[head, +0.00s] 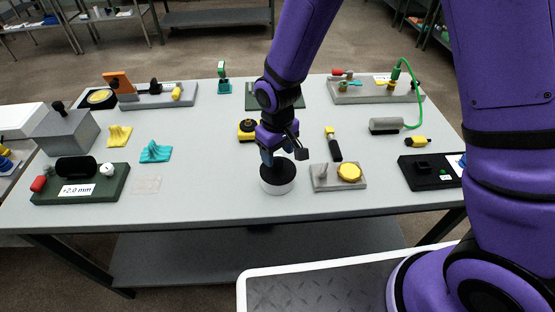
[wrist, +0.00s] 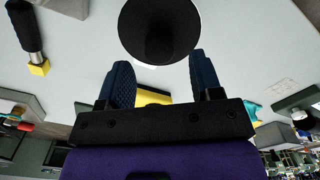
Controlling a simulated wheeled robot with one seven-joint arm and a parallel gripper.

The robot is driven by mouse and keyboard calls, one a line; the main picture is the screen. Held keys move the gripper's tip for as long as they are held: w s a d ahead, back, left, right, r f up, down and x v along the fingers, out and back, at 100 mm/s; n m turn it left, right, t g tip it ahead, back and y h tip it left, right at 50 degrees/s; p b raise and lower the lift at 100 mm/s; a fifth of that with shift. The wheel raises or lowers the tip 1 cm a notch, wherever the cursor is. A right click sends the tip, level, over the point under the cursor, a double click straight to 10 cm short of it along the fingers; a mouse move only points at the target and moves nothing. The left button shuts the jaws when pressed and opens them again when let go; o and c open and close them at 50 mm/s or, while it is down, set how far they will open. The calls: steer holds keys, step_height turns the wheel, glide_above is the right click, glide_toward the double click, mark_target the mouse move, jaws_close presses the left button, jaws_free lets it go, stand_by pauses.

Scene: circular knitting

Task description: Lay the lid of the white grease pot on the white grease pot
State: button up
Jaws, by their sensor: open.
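The white grease pot (head: 281,190) stands on the grey table near the front middle. Its dark round lid (head: 267,177) lies over the top of the pot and looks about level. In the wrist view the lid (wrist: 135,28) is a black disc with a knob in its middle, and a thin white rim of the pot (wrist: 152,66) shows at its edge. My gripper (head: 283,158) is just above the lid. In the wrist view its two blue fingers (wrist: 160,62) are apart, with nothing held between them. The seating of the lid under the gripper is partly hidden.
A grey block with a yellow disc (head: 349,173) is close on the right. A yellow-tipped black tool (head: 334,149) and a yellow and black item (head: 246,134) lie behind. A green tray (head: 112,192) is at front left. Table space left of the pot is clear.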

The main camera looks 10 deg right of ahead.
mark_target(277, 161)
step_height(277, 161, up, 8)
steer(key=s+d+r+m+t, duration=0.1)
steer(key=s+d+r+m, duration=0.1)
steer(key=d+r, duration=0.65)
steer(key=s+d+r+m+t, duration=0.1)
steer(key=s+d+r+t, duration=0.15)
steer(key=d+r, duration=0.55)
steer(key=s+d+r+m+t, duration=0.1)
steer(key=s+d+r+m, duration=0.1)
steer(key=s+d+r, duration=0.2)
steer(key=s+d+r+m, duration=0.1)
steer(key=s+d+r, duration=0.3)
steer(key=s, duration=0.6)
steer(key=shift+r+m+t, duration=0.25)
steer(key=shift+m+t, duration=0.1)
steer(key=shift+m, duration=0.05)
